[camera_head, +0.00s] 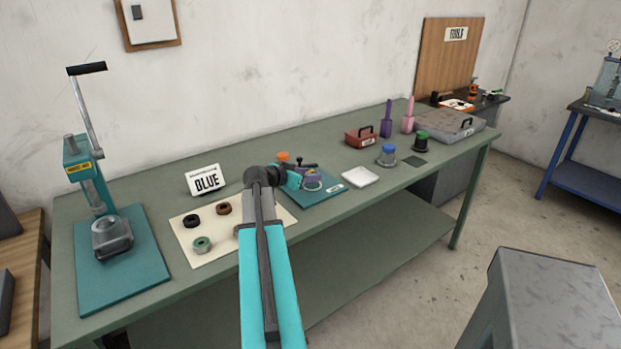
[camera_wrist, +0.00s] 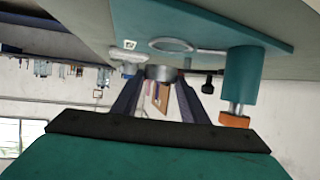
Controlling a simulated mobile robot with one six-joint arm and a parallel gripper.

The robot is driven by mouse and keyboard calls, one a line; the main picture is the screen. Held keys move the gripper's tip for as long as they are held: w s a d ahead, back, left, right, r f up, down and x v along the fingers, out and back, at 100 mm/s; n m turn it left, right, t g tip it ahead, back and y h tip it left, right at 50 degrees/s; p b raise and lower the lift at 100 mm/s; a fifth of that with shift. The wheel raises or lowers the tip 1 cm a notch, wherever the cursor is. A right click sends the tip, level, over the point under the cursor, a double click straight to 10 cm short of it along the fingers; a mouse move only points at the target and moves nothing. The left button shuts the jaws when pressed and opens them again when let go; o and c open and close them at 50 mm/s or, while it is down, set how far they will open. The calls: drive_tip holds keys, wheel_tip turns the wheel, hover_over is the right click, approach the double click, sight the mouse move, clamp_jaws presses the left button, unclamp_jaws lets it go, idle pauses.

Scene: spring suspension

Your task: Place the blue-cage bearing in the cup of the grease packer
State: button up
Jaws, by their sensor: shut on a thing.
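My gripper (camera_head: 312,174) is above the teal base of the grease packer (camera_head: 330,197). In the wrist view my gripper (camera_wrist: 160,78) is shut on a short grey ring-shaped part, the held bearing (camera_wrist: 160,72). Its cage colour does not show. The packer's round cup rim (camera_head: 312,187) lies just below my fingers in the head view and also shows in the wrist view (camera_wrist: 170,44). The bearing appears apart from the cup. The packer's teal post (camera_wrist: 240,85) with an orange cap stands beside it. My arm hides part of the packer in the head view.
A sign reading BLUE (camera_head: 205,181) stands behind a cream mat (camera_head: 180,215) with black, brown and green-marked bearings. A teal press (camera_head: 88,180) is at left. A white tray (camera_head: 360,177), red box (camera_head: 361,137) and blue-topped can (camera_head: 388,155) stand to the right.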

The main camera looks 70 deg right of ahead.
drive_tip(key=shift+w+d+f, duration=0.1)
drive_tip(key=shift+w+d, duration=0.1)
drive_tip(key=shift+d, duration=0.7)
drive_tip(key=shift+f+p, duration=0.75)
drive_tip(key=shift+f, duration=1)
drive_tip(key=shift+f, duration=0.1)
drive_tip(key=o, duration=1.2)
drive_tip(key=b+v, duration=0.2)
drive_tip(key=v, duration=1)
drive_tip(key=shift+a+b, duration=0.1)
drive_tip(key=shift+b, duration=0.25)
drive_tip(key=shift+w, duration=0.1)
